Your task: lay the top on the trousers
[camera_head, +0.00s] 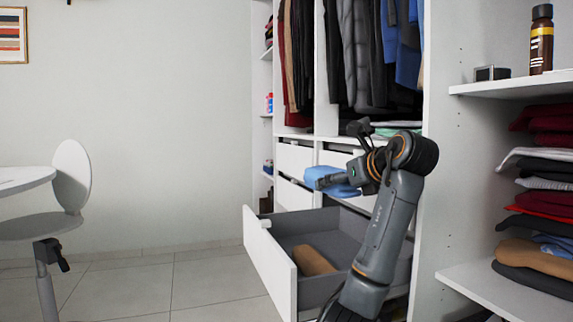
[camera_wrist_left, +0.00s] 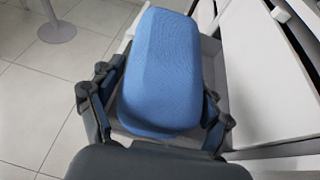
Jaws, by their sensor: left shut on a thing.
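A folded blue top (camera_head: 322,175) is held in the air above the open drawer (camera_head: 268,262). My left gripper (camera_head: 352,178) is shut on it. In the left wrist view, the top (camera_wrist_left: 163,72) lies between the two fingers of my left gripper (camera_wrist_left: 155,100) and hides much of what is below. A folded brown garment, seemingly the trousers (camera_head: 313,260), lies on the drawer floor near its front, lower than the top. My arm hides part of the drawer. My right gripper is not in view.
Closed drawers (camera_head: 293,193) stand behind the open one, below hanging clothes (camera_head: 358,60). At the right, a wardrobe side panel (camera_head: 450,170) borders shelves with folded clothes (camera_head: 540,225) and a brown bottle (camera_head: 541,40). A white chair (camera_head: 72,175) stands at the left. The floor between is clear.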

